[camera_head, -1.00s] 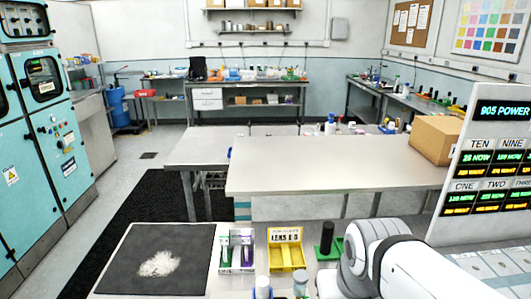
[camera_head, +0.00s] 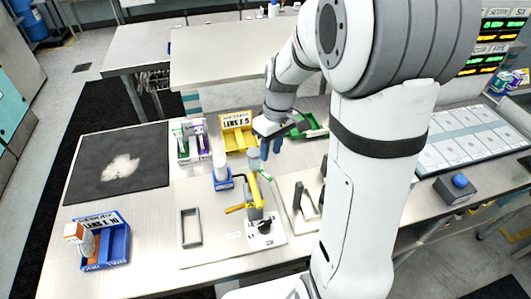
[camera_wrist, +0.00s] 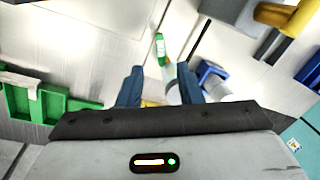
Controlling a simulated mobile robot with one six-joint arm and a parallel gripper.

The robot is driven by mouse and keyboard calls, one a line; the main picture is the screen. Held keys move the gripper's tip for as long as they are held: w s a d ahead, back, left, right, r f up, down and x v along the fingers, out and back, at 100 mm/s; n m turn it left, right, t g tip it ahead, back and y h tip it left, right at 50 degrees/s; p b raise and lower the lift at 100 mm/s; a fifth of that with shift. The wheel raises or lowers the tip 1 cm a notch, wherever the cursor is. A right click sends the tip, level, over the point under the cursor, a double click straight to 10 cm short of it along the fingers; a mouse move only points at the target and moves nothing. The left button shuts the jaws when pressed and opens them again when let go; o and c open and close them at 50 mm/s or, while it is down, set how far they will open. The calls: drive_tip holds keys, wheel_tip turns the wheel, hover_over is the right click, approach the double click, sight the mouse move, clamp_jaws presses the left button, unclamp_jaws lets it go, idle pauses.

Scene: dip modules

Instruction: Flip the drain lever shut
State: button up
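A fixture with a grey column and yellow parts (camera_head: 254,190) stands on a white base plate (camera_head: 272,236) on the bench. A yellow handle (camera_head: 235,209) sticks out low on its left, and a black knob (camera_head: 264,227) sits at its front. I cannot tell for sure which part is the drain lever. In the wrist view, yellow and grey parts (camera_wrist: 285,20) show at the upper right. My gripper (camera_head: 266,146) points down above the bench, behind the fixture and apart from it. Its blue fingers (camera_wrist: 158,88) are spread. A green-capped tube (camera_wrist: 161,50) shows beyond the gap, not gripped.
A blue holder (camera_head: 223,182) with a white bottle stands left of the fixture. A yellow bin (camera_head: 237,117), a green bin (camera_head: 312,133) and a white rack (camera_head: 183,156) stand behind. A grey frame (camera_head: 191,228) and a black-handled item (camera_head: 307,200) flank it. A blue bin (camera_head: 119,247) is front left.

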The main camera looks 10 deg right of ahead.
sight(266, 175)
drive_tip(key=f, duration=0.5)
drive_tip(key=a+f+p, duration=0.1)
drive_tip(key=f, duration=0.2)
drive_tip(key=shift+s, duration=0.2)
drive_tip(key=shift+c, duration=0.3)
clamp_jaws()
